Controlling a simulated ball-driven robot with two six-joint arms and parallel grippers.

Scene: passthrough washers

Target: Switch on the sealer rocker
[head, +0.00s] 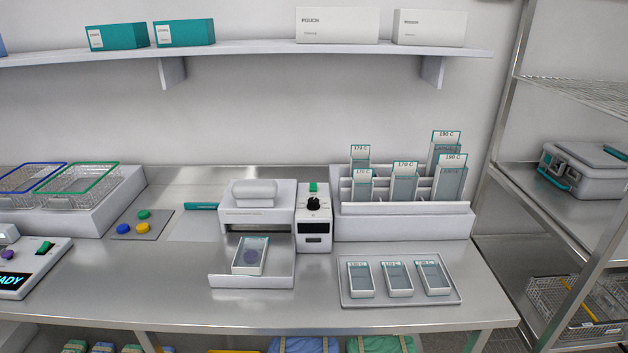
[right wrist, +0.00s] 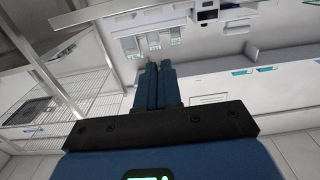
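The sealer (head: 257,210) is a white machine on the steel bench with a pulled-out tray holding a small clear-topped box (head: 250,256). Beside it stands its white control box (head: 314,225) with a black knob, a dark blank display and a green rocker (head: 313,187) on top. The control box also shows at the top of the right wrist view (right wrist: 207,15). My right gripper (right wrist: 159,66) shows only in the right wrist view, with its blue fingers together and nothing between them, apart from the bench things. My left gripper is in neither view.
A tray (head: 400,302) with three boxes lies front right, below a rack (head: 402,222) of labelled pouches. At left are a device with a lit READY display (head: 14,281), coloured buttons and wire baskets (head: 75,185). A wire shelf unit (head: 500,150) stands at right.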

